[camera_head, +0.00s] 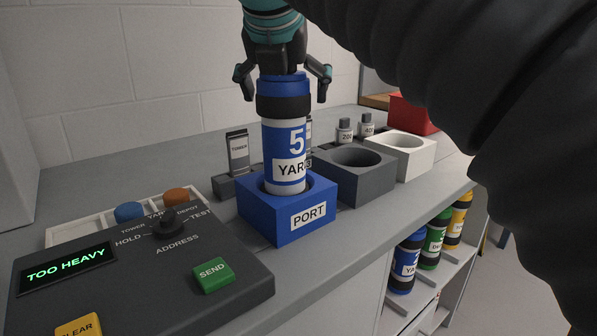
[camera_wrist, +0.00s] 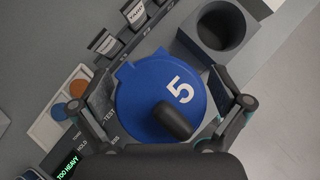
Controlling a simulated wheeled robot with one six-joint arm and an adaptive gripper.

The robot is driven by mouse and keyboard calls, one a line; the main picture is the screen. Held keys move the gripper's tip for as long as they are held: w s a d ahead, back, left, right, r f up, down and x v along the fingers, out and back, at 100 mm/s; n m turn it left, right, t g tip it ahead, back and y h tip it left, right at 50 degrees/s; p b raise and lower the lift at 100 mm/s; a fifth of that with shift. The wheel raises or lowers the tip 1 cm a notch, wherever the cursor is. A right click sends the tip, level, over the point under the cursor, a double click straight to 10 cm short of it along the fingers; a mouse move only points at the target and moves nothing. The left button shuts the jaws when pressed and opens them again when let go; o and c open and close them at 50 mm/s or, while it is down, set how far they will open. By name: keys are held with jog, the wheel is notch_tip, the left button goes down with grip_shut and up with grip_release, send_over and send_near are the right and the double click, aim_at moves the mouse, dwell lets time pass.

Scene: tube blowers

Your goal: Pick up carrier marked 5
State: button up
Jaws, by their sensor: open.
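The carrier marked 5 (camera_head: 284,150) is a white cylinder with a blue label, a "YARD" tag, a black band and a blue lid. It stands upright in the round hole of the blue block marked PORT (camera_head: 260,222). My gripper (camera_head: 284,88) is above it, pointing down, with its open fingers spread on either side of the lid. In the wrist view the blue lid with a white 5 (camera_wrist: 160,95) lies between the fingers, with a gap visible at the right finger. The carrier's lower end is hidden inside the port.
A control panel (camera_head: 140,270) shows TOO HEAVY beside a green SEND button (camera_head: 212,275). A grey block (camera_head: 352,180) and a white block (camera_head: 402,155), both with empty holes, stand right of the port. More carriers (camera_head: 432,245) stand on a shelf below.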

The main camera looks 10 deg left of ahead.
jog(key=shift+r, duration=0.1)
jog(key=c, duration=1.7)
